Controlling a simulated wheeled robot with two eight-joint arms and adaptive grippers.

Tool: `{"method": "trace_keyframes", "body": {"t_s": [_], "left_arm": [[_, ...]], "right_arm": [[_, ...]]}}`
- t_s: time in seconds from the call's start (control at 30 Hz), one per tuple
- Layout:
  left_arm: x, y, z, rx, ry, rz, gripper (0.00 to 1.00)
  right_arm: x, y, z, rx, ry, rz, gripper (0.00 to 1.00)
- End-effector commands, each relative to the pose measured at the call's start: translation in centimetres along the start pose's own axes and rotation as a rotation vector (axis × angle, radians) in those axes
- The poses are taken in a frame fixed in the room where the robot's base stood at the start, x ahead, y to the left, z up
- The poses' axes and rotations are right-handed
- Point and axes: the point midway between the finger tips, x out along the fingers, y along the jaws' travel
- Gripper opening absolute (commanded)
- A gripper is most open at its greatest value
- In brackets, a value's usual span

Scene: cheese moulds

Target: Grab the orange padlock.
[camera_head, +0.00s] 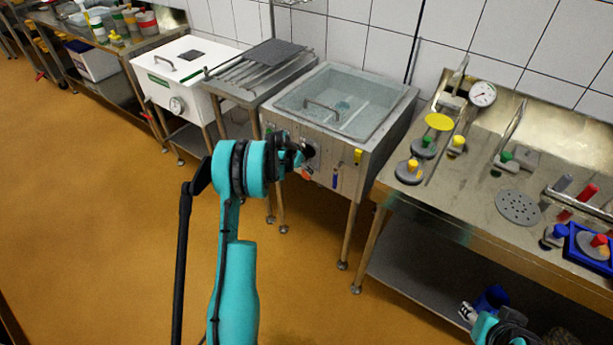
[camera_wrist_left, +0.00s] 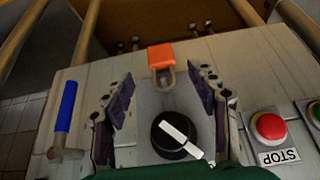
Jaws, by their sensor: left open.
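The orange padlock (camera_wrist_left: 161,57) hangs by its grey shackle on the front panel of the steel vat, close to a black rotary knob (camera_wrist_left: 176,136) with a white pointer. In the head view the padlock (camera_head: 307,175) is a small orange spot just below my left gripper (camera_head: 299,156). In the left wrist view my left gripper (camera_wrist_left: 160,82) is open, with one dark-padded finger on each side of the shackle. The orange body lies a little beyond the fingertips, and nothing is held.
A blue handle (camera_wrist_left: 67,106) sticks out left of the fingers in the wrist view. A red stop button (camera_wrist_left: 269,126) is on the right. The steel vat (camera_head: 391,104) has a clear lid. A steel worktable (camera_head: 463,203) with weights stands at right. The floor is clear.

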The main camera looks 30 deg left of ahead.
Motion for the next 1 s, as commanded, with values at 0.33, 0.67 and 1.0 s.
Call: {"method": "trace_keyframes", "body": {"t_s": [0.33, 0.67, 1.0], "left_arm": [[4.7, -0.2, -0.2, 0.001, 0.000, 0.000, 0.59], [5.7, -0.2, -0.4, -0.001, 0.000, 0.000, 0.59], [5.6, -0.2, -0.4, 0.000, 0.000, 0.000, 0.04]], "right_arm": [[2.3, 0.0, 1.7, 0.000, 0.000, 0.000, 0.40], [2.5, 0.0, 1.8, 0.000, 0.000, 0.000, 0.40], [2.5, 0.0, 1.8, 0.000, 0.000, 0.000, 0.40]]}}
